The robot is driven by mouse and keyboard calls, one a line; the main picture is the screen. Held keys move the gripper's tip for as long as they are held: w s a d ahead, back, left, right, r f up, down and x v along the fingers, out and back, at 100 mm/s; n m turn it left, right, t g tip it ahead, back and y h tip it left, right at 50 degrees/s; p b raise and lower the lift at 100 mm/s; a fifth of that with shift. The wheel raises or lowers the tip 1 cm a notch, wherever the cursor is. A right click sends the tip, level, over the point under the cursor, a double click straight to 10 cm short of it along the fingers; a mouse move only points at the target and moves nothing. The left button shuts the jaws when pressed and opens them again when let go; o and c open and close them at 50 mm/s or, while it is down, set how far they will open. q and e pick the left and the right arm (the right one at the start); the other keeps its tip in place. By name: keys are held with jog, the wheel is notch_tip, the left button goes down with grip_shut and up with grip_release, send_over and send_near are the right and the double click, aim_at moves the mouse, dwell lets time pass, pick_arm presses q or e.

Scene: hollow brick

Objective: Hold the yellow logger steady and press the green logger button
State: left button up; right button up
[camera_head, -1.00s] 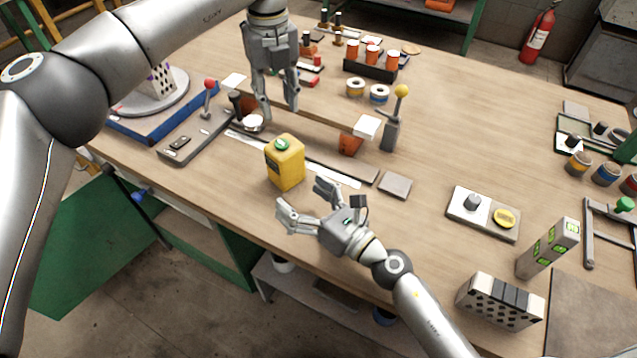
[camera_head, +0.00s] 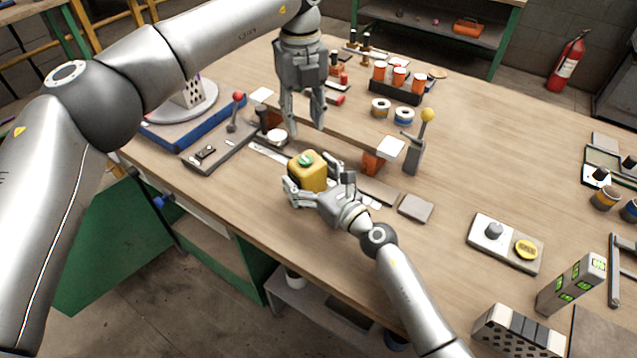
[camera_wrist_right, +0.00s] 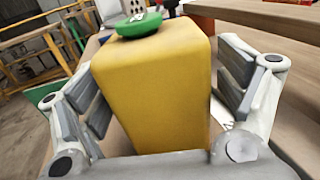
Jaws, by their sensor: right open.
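The yellow logger (camera_head: 309,176) stands upright on the wooden table, a yellow block with a green button (camera_head: 305,160) on top. In the right wrist view the logger (camera_wrist_right: 155,85) fills the middle, with its green button (camera_wrist_right: 139,24) at the top. My right gripper (camera_head: 318,188) is open, with one finger on each side of the logger. A gap shows beside the left finger, and the right finger is close to the logger's side. My left gripper (camera_head: 306,128) points down above the table, just behind and above the logger, with its fingers apart and nothing between them.
A grey base with a red-knobbed lever (camera_head: 236,112) stands left of the logger. A yellow-knobbed lever (camera_head: 417,145) and an orange block with a white top (camera_head: 378,158) stand to the right. A flat grey square (camera_head: 415,208) lies right of my right gripper.

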jog(key=shift+w+a, duration=0.15)
jog(key=shift+w, duration=0.05)
jog(key=c, duration=1.2)
pick_arm(q)
jog(key=shift+c, duration=0.4)
pick_arm(e)
jog(key=shift+c, duration=0.6)
pick_arm(q)
grip_shut()
